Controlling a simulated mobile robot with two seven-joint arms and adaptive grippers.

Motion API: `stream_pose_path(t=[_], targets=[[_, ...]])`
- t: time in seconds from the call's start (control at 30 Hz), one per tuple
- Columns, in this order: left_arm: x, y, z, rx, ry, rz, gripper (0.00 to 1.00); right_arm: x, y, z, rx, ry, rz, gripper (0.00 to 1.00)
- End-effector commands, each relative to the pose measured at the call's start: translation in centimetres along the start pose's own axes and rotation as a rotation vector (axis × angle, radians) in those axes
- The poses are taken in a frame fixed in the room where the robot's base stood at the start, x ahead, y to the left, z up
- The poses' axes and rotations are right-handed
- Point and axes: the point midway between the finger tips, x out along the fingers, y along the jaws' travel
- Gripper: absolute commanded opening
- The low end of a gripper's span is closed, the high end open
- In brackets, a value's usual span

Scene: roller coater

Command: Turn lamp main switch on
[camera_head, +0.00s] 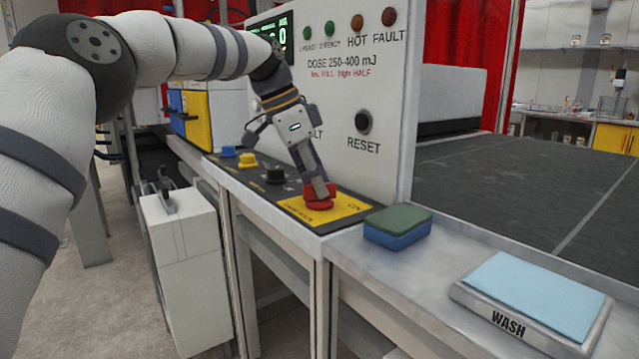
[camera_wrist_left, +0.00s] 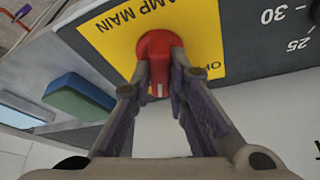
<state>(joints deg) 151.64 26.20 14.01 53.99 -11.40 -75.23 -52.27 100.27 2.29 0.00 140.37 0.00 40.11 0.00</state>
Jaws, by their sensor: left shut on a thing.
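The lamp main switch is a red rotary knob (camera_head: 318,203) on a yellow plate (camera_head: 350,209) at the near end of the dark control panel. In the left wrist view the red knob (camera_wrist_left: 155,46) shows a white mark, and the yellow plate (camera_wrist_left: 208,30) reads "AMP MAIN". My left gripper (camera_head: 319,188) reaches down onto the knob and is shut on it, one finger on each side. Its fingers (camera_wrist_left: 160,82) hide part of the knob, and the switch position cannot be told. My right gripper is not in view.
A green and blue sponge (camera_head: 398,227) lies on the ledge right of the plate. A WASH tray with a blue cloth (camera_head: 535,293) lies further right. Yellow (camera_head: 247,160) and black (camera_head: 275,176) knobs sit left of the switch. The upright panel with a RESET button (camera_head: 363,123) stands close behind.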

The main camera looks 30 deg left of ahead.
Motion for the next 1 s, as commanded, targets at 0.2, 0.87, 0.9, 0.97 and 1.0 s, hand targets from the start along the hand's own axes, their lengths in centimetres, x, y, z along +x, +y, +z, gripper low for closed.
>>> stream_pose_path(t=[0.2, 0.87, 0.9, 0.97, 1.0], targets=[[0.5, -0.3, 0.1, 0.157, -0.002, 0.068, 0.00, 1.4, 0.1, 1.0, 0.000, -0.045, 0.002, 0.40], [0.1, -0.2, 0.0, 0.375, 0.000, 0.155, 0.00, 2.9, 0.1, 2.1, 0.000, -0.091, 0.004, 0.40], [0.1, -0.2, 0.0, 0.377, 0.000, 0.156, 0.00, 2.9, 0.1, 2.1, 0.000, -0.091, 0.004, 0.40], [0.1, -0.2, -0.1, 0.378, 0.000, 0.156, 0.00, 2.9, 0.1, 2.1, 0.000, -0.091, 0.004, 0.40], [0.1, -0.2, -0.1, 0.378, 0.000, 0.156, 0.00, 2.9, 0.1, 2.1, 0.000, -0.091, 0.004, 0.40]])
